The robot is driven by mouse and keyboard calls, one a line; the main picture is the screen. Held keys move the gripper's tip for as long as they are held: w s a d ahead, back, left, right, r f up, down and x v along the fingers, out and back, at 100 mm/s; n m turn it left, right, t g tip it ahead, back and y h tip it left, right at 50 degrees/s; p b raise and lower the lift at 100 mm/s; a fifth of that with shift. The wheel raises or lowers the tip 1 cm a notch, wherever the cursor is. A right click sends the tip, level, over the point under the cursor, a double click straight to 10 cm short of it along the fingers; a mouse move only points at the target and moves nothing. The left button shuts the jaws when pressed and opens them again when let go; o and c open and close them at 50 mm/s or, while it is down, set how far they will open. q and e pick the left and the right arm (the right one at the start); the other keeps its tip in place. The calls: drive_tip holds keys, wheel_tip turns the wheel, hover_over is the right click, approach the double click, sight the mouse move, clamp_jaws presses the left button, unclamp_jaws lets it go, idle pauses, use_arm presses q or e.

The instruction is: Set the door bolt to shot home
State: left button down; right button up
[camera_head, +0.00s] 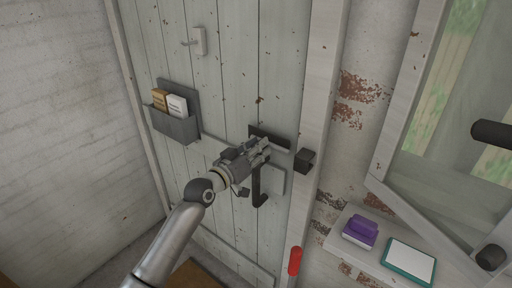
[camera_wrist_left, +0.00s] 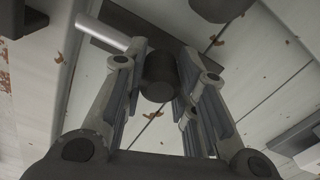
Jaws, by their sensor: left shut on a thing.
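The door bolt's dark back plate (camera_head: 270,137) is on the pale plank door near its right edge. A dark block, the keep (camera_head: 304,160), is on the door frame just right of it. My left gripper (camera_head: 263,150) is at the bolt and covers much of it. In the left wrist view the fingers are shut on the bolt's dark round knob (camera_wrist_left: 158,77). The silver bolt rod (camera_wrist_left: 103,35) sticks out of the plate (camera_wrist_left: 142,28) toward the keep (camera_wrist_left: 25,20), with a gap between rod tip and keep. My right gripper is not in view.
A black door handle (camera_head: 258,192) hangs just below my left gripper. A grey wall pocket (camera_head: 176,126) and a hook (camera_head: 199,42) are on the door. A ledge at right holds a purple item (camera_head: 361,230) and a teal-edged one (camera_head: 409,262). A red object (camera_head: 295,261) is on the frame.

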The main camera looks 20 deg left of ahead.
sight(279, 150)
use_arm(q)
drive_tip(key=d, duration=0.1)
drive_tip(key=s+d+p, duration=0.1)
drive_tip(key=d+p, duration=0.1)
drive_tip(key=d, duration=0.1)
drive_tip(key=shift+s+r, duration=0.1)
drive_tip(key=shift+s, duration=0.15)
drive_tip(key=shift+s+d+p, duration=0.15)
drive_tip(key=shift+d+p, duration=0.15)
drive_tip(key=shift+d, duration=0.15)
drive_tip(key=shift+f, duration=0.2)
drive_tip(key=c, duration=1.4)
unclamp_jaws()
drive_tip(key=shift+c, duration=0.2)
drive_tip(key=o, duration=0.3)
drive_tip(key=shift+d, duration=0.15)
drive_tip(key=shift+r, duration=0.1)
